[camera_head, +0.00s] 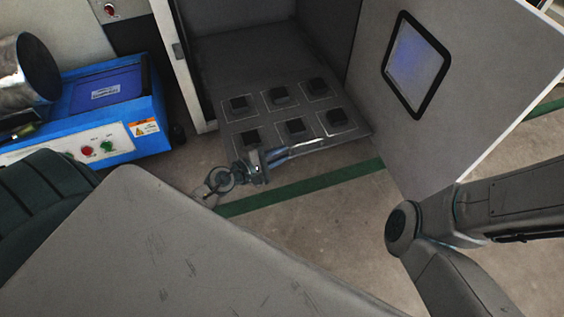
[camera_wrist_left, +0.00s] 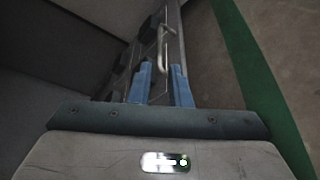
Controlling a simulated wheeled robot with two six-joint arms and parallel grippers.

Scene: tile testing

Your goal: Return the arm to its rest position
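My left gripper (camera_head: 277,156) is at the front edge of a grey tray (camera_head: 354,115) in the head view. Its two blue fingers (camera_wrist_left: 161,86) stand apart in the left wrist view, with no object visibly clamped. A thin metal handle (camera_wrist_left: 162,45) on the tray front lies ahead of the fingers and, in the picture, between their lines. The handle also shows in the head view (camera_head: 308,145), just right of the fingertips. I cannot tell whether a finger touches it. Links of my right arm show at the right; the right gripper is out of view.
The tray holds several dark square tiles (camera_head: 295,126) and sits at the mouth of an open grey cabinet (camera_head: 260,50). Its door (camera_head: 470,90), with a window, stands open at the right. A blue machine (camera_head: 105,118) stands left. The floor (camera_head: 320,210) has a green stripe.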

